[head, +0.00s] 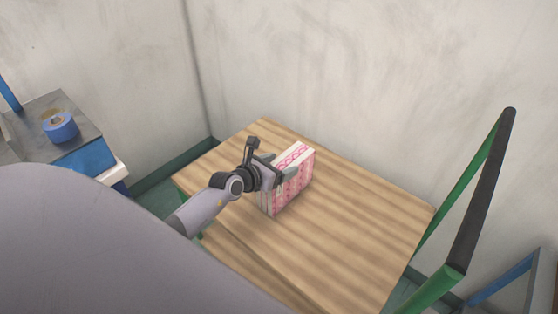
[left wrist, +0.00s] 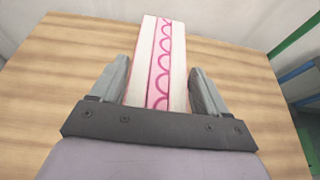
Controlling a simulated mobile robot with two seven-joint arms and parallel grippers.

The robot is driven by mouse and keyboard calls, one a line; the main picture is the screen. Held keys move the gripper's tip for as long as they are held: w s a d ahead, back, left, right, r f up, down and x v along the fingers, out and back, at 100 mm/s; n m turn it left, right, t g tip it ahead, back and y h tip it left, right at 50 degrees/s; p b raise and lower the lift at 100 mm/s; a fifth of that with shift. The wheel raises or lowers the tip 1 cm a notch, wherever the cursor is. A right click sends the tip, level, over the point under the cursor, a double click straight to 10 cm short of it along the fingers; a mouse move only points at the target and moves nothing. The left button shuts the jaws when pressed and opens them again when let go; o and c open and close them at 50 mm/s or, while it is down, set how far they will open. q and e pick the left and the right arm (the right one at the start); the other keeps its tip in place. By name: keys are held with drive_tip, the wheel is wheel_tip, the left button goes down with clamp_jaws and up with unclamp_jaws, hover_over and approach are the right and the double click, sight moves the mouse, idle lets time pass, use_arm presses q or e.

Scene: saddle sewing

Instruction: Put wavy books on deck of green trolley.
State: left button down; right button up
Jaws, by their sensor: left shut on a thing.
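A book with a pink wavy pattern on its cover and spine (head: 293,186) stands upright on the wooden deck (head: 340,235) of the green trolley. My left gripper (head: 279,172) is shut on the upper part of the book. In the left wrist view the book (left wrist: 158,62) stands between the two fingers of the left gripper (left wrist: 160,88), its wavy spine facing up towards the camera. Whether it is one book or several pressed together I cannot tell. My right gripper is not in view.
The trolley's green handle with a black grip (head: 483,190) rises at the right. A blue tape roll (head: 60,127) lies on a grey-topped blue unit (head: 85,150) at the left. Walls stand close behind the trolley. The deck around the book is bare.

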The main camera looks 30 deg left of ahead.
use_arm(q)
drive_tip(key=shift+w+r, duration=0.1)
drive_tip(key=shift+r, duration=0.15)
unclamp_jaws()
drive_tip(key=shift+f, duration=0.25)
drive_tip(key=shift+s, duration=0.25)
